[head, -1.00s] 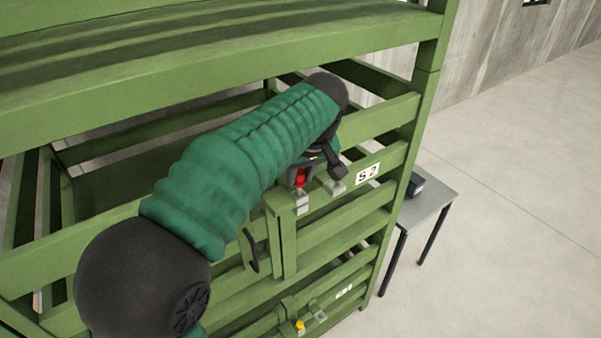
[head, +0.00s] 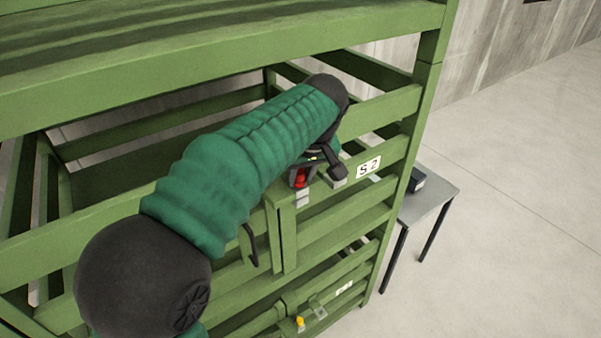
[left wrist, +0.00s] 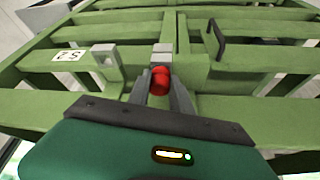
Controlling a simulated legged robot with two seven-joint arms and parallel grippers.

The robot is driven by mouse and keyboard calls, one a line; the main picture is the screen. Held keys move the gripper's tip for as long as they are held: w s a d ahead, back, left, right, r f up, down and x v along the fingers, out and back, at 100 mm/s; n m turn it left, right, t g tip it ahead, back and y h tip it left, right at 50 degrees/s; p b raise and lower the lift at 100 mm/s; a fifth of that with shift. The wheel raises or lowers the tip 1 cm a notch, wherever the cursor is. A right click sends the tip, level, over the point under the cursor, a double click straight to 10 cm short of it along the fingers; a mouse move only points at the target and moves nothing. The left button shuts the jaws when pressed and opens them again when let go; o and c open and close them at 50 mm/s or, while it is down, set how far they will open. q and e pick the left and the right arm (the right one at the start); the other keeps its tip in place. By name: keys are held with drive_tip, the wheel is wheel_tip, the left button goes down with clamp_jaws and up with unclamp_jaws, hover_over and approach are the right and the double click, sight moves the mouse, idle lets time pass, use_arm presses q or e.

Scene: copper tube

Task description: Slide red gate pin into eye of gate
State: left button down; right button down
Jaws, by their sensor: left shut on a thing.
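The red gate pin (head: 301,181) shows as a small red piece between the fingers of my left gripper (head: 303,172), which is shut on it. In the left wrist view the round red pin (left wrist: 159,81) sits between the grey fingers. A light grey bracket (head: 303,198) on the green gate (head: 288,238) lies just below the pin; in the left wrist view this bracket (left wrist: 162,52) is right behind it. I cannot tell whether pin and bracket touch; the pin's lower end and the eye's hole are hidden. A second grey bracket (left wrist: 108,60) stands beside it. My right gripper is not in view.
A black handle (head: 250,247) hangs on the gate left of the bracket. Green rails of the rack surround my arm. An S2 label (head: 368,167) is on a rail. A yellow pin (head: 300,322) shows below. A small grey table (head: 430,197) stands right, with open floor beyond.

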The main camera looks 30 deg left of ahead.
use_arm(q)
drive_tip(key=shift+f, duration=0.4)
drive_tip(key=c, duration=1.1)
unclamp_jaws()
drive_tip(key=shift+r, duration=0.1)
drive_tip(key=v, duration=1.6)
drive_tip(key=shift+d+r, duration=0.2)
drive_tip(key=shift+r, duration=0.15)
